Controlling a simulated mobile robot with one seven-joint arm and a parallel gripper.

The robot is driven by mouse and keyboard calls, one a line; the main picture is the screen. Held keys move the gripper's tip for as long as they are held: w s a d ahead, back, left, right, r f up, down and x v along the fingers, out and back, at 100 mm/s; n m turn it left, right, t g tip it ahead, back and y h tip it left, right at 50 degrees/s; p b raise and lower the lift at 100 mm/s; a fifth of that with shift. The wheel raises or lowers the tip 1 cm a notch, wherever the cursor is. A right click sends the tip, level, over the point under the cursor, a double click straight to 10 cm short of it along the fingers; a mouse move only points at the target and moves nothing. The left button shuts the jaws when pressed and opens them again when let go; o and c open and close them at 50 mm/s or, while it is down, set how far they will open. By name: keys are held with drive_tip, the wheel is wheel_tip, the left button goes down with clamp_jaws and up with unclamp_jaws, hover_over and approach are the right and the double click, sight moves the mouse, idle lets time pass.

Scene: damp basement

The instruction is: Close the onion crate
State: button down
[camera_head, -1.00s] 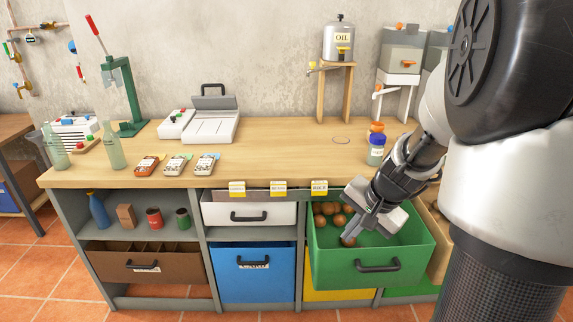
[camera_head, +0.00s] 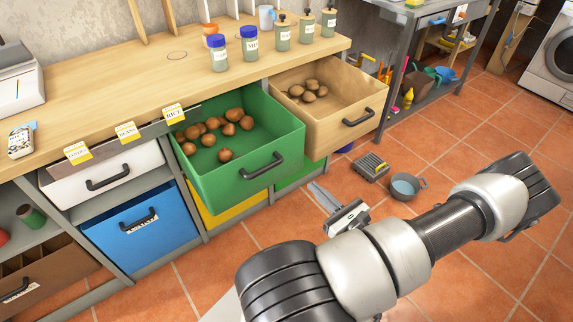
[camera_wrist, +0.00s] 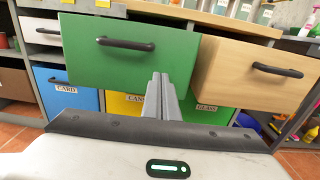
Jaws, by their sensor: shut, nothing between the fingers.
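The onion crate (camera_head: 217,185) is a green drawer with a black handle, pulled out from under the worktop. Brown onions (camera_head: 211,134) lie in it, mostly toward its left and back. In the wrist view its green front (camera_wrist: 95,65) fills the upper left. My gripper (camera_head: 316,190) is shut and empty, in front of the crate and to its right, apart from it in the head view. In the wrist view the shut fingers (camera_wrist: 161,80) point toward the lower right part of the green front. Whether they touch it cannot be told.
A wooden crate (camera_head: 349,138) with potato-like items is also pulled out, right beside the green one. A white drawer (camera_head: 103,170) and a blue bin (camera_head: 143,238) are at left. A grey pan (camera_head: 406,187) and a small grey box (camera_head: 370,167) sit on the tiled floor at right.

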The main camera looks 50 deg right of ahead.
sight(283, 156)
drive_tip(key=b+x, duration=0.2)
drive_tip(key=x, duration=1.1)
drive_tip(key=shift+w+d+f+b, duration=0.1)
drive_tip(key=shift+w+d+b, duration=0.15)
drive_tip(key=shift+w+b, duration=0.1)
drive_tip(key=shift+w, duration=0.1)
